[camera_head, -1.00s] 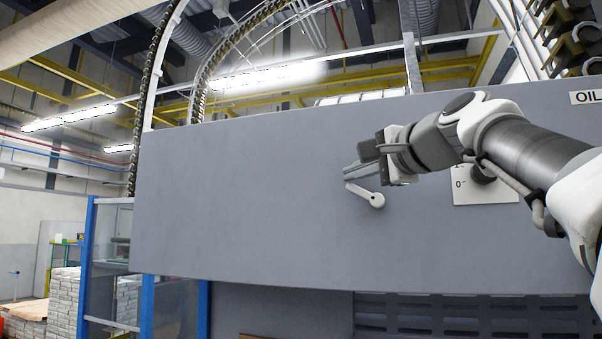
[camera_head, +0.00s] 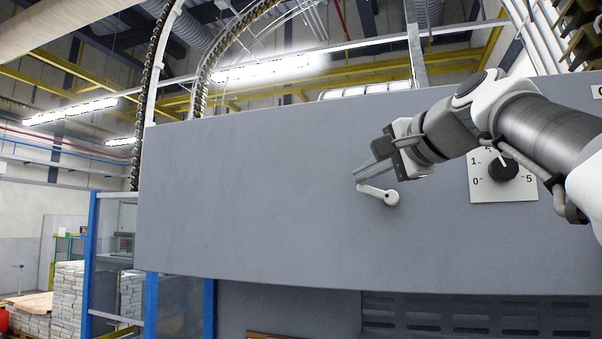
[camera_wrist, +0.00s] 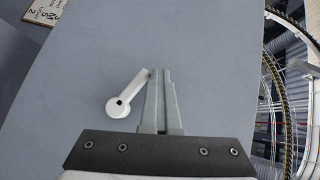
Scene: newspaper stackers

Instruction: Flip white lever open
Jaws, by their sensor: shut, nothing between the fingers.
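The white lever (camera_head: 376,193) is mounted on the grey machine panel (camera_head: 240,200). Its round pivot is at the lower right and its arm points left and slightly up in the head view. In the wrist view the lever (camera_wrist: 124,97) lies just left of my gripper, with its free tip close beside the fingers. My gripper (camera_head: 361,175) is shut and empty, just above the lever's free end in the head view. In the wrist view my gripper's fingers (camera_wrist: 160,74) are together. Whether they touch the lever tip, I cannot tell.
A dial plate (camera_head: 490,192) with a black knob is right of the lever, partly behind my arm. A chain on a curved rail (camera_head: 200,90) rises behind the panel. A blue frame (camera_head: 90,250) stands at the left. The panel left of the lever is clear.

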